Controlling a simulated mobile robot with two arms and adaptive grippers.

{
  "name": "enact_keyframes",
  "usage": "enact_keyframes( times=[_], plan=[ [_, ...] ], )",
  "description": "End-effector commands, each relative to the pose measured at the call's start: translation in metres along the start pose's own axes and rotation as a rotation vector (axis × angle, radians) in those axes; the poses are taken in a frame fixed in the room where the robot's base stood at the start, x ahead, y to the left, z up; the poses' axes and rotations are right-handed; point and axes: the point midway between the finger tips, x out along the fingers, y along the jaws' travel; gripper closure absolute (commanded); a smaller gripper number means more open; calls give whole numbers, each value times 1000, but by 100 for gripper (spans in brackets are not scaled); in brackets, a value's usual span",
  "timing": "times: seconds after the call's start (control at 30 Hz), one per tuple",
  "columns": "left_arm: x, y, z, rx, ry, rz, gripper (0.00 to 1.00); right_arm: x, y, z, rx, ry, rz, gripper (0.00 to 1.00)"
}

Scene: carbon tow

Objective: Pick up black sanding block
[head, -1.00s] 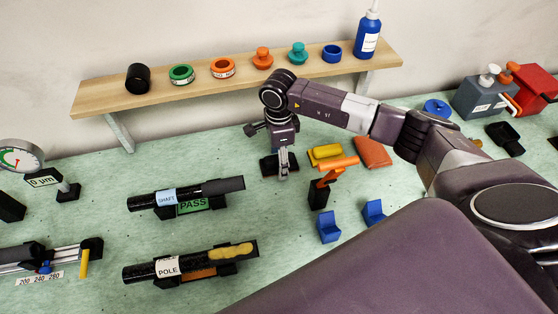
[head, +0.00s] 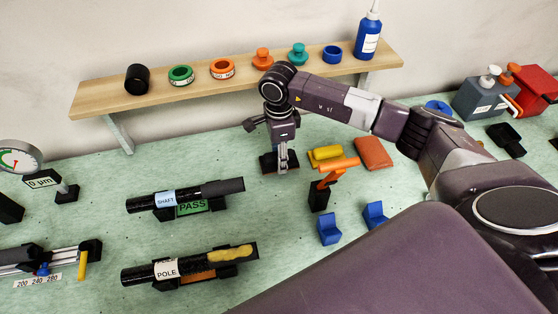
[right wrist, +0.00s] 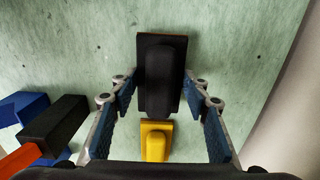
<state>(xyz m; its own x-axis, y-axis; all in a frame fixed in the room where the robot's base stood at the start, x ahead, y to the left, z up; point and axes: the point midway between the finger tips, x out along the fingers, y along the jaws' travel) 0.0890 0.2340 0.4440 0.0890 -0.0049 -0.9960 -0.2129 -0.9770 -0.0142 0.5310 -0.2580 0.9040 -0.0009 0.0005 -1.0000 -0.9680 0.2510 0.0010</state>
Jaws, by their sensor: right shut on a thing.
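The black sanding block (head: 267,163) is dark with a thin brown base and a raised grip along its top. It is at the workbench behind the orange-topped stand. My right gripper (head: 283,166) comes down over it from above, shut on its raised grip. In the right wrist view the block (right wrist: 161,50) lies between the two blue-padded fingers (right wrist: 160,105), its long side running away from the camera. Whether its base touches the bench is hard to tell. My left gripper is not in view.
A yellow block (head: 325,154) lies close beside the sanding block, with a brown-orange pad (head: 373,153) farther right. The orange-topped stand (head: 322,195) and blue supports (head: 329,229) are in front. A wooden shelf (head: 205,95) with small items runs behind.

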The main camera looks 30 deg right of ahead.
Motion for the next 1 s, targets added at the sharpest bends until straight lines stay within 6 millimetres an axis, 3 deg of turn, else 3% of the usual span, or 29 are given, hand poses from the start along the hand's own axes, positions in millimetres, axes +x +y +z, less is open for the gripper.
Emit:
enact_keyframes(
  times=[0.17,0.4,0.6,0.8,1.0],
  plan=[
    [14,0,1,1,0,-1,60,-38,-2,0,-2,-2,-10,84],
    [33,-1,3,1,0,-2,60,-111,-2,1,-1,-3,-10,84],
    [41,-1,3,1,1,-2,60,-155,0,0,-1,-1,-6,84],
    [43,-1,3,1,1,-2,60,-176,0,0,1,0,-2,84],
    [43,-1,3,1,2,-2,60,-181,0,0,0,0,-1,84]
  ],
)
